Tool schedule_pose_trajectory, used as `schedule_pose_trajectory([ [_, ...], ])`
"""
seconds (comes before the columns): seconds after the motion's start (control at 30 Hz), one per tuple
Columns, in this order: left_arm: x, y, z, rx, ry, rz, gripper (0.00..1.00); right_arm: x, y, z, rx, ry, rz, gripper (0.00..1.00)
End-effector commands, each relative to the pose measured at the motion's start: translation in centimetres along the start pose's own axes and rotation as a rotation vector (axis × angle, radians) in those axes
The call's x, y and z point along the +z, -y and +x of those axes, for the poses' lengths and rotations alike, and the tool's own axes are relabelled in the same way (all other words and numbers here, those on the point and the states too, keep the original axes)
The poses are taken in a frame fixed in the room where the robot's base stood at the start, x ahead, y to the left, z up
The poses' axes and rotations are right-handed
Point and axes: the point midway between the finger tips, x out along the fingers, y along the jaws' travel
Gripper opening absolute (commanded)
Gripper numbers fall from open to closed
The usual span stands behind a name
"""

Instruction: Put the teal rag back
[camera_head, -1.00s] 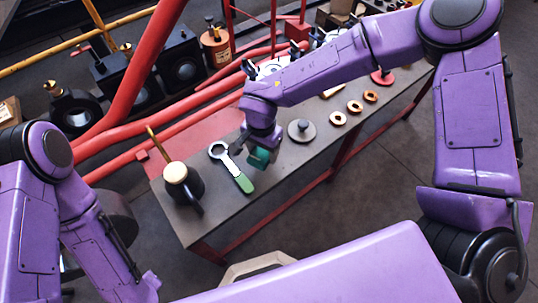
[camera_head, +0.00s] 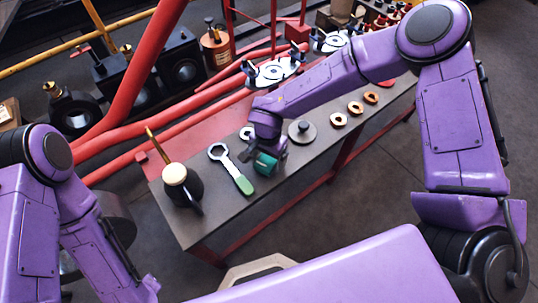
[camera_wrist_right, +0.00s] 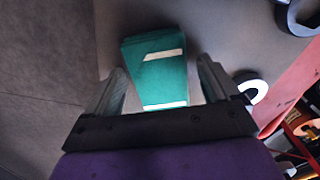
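The folded teal rag (camera_head: 265,163) shows at the grey bench's front half, just below my right gripper (camera_head: 263,153). In the right wrist view the rag (camera_wrist_right: 160,75) has pale stripes and lies ahead of and between the two fingers. My right gripper (camera_wrist_right: 163,85) is open there, with a clear gap between the rag and the right finger. The gripper hides part of the rag in the head view. My left arm is at the left edge, and its gripper is out of view.
On the bench (camera_head: 215,225), a green-handled spanner (camera_head: 232,168) and a black oil can (camera_head: 183,188) lie left of the rag. Red pipes (camera_head: 145,130) run behind.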

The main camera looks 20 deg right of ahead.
Motion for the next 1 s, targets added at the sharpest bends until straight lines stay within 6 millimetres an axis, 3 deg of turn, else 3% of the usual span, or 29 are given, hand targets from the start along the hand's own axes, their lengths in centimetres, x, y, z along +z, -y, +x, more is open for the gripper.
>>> schedule_pose_trajectory([
  [0.17, 0.0, 0.0, 0.0, 0.0, 0.0, 0.0, 0.0, 0.0, 0.0, -0.1, 0.0, 0.0, 0.0, 0.89],
  [0.27, -0.1, 0.0, -0.2, 0.0, 0.0, 0.0, 0.0, 0.0, 0.1, -1.4, -0.003, -0.001, 0.0, 0.89],
  [0.5, -0.5, 0.1, -1.3, 0.0, 0.0, 0.0, 0.0, 0.0, 0.1, -7.5, -0.005, -0.001, 0.0, 0.89],
  [0.7, -0.7, 0.2, -1.8, 0.0, 0.0, 0.0, 0.0, 0.0, 0.0, -11.3, -0.002, -0.001, 0.0, 0.89],
  [1.0, -0.8, 0.2, -1.8, 0.0, 0.0, 0.0, 0.0, 0.0, 0.0, -12.3, 0.0, 0.0, 0.0, 0.89],
])
